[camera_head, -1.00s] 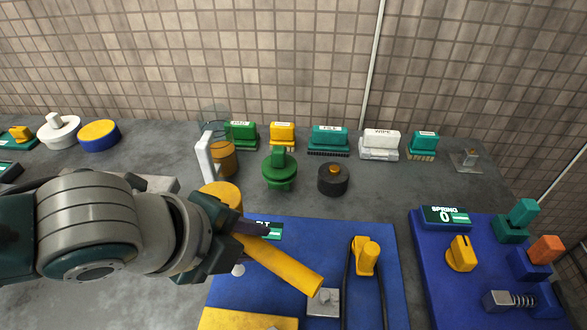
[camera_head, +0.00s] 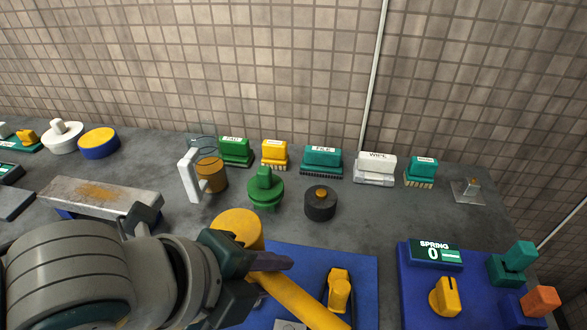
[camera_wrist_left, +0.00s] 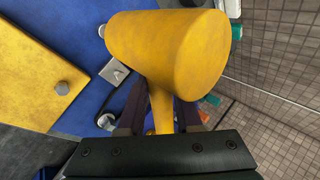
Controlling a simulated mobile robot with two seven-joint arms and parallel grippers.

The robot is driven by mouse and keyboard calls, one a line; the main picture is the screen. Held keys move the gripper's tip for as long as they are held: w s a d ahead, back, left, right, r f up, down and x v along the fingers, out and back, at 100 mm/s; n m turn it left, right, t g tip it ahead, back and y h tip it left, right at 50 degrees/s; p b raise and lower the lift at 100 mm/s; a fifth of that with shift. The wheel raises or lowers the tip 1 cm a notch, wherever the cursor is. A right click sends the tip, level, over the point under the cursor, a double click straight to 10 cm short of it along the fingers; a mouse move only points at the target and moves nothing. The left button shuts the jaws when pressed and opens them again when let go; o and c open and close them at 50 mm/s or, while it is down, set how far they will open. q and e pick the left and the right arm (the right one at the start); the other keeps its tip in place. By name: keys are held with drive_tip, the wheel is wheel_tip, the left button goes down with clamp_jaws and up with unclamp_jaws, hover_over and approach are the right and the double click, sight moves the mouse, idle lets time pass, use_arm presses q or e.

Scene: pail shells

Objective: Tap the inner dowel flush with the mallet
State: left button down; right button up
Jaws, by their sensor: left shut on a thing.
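The yellow mallet (camera_head: 238,229) is in my left gripper (camera_head: 268,262), which is shut on its handle. Its handle slants down to the right over the blue board (camera_head: 365,268). The mallet head (camera_wrist_left: 165,45) fills the upper middle of the left wrist view, with the handle between the fingers of my left gripper (camera_wrist_left: 158,118). In that view a yellow block (camera_wrist_left: 30,65) on the blue board carries a short grey round peg (camera_wrist_left: 62,88); I cannot tell whether this is the inner dowel. The mallet and arm hide part of the board in the head view. My right gripper is not in view.
A second blue board with a SPRING 0 sign (camera_head: 433,253) is at the right. A green knobbed piece (camera_head: 266,188), a black round piece (camera_head: 320,203) and a white-handled brown cylinder (camera_head: 210,174) stand behind the mallet. Brushes line the back by the tiled wall.

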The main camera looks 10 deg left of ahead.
use_arm(q)
wheel_tip(320, 180, down, 5)
drive_tip(key=b, duration=0.4)
drive_tip(key=shift+r, duration=0.15)
drive_tip(key=shift+f+b, duration=1)
drive_tip(key=shift+f, duration=0.35)
wheel_tip(320, 180, up, 7)
drive_tip(key=p, duration=0.7)
drive_tip(key=shift+p, duration=0.4)
drive_tip(key=shift+f+b, duration=1.35)
drive_tip(key=shift+f, duration=0.15)
